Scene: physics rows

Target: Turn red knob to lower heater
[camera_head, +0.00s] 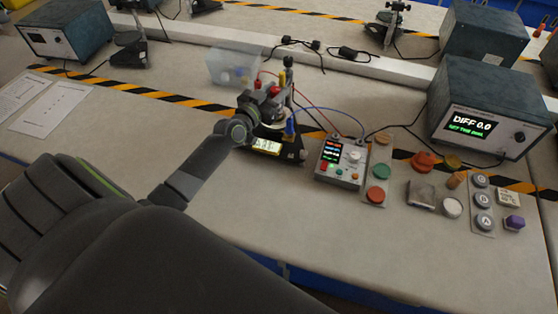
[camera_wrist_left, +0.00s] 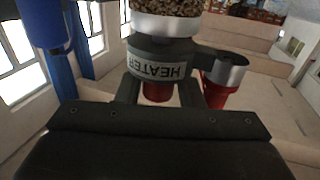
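The heater (camera_wrist_left: 160,68) shows close up in the left wrist view, a dark ring with an upside-down HEATER label. A red part (camera_wrist_left: 157,91) shows under it, between my fingers. A red knob (camera_wrist_left: 214,93) with a silver collar hangs from a side arm, right of my fingers. My left gripper (camera_wrist_left: 158,92) has its fingers apart, with gaps beside the red part; contact is not clear. In the head view my left gripper (camera_head: 268,108) is at the stand on the bench, its fingertips mostly hidden. My right gripper is not in view.
A scale (camera_head: 267,145) lies under the stand. Right of it are a control box (camera_head: 342,160) with cables and a panel with green and red buttons (camera_head: 376,194). A clear bin (camera_head: 232,65) stands behind. A DIFF 0.0 display unit (camera_head: 488,110) stands right.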

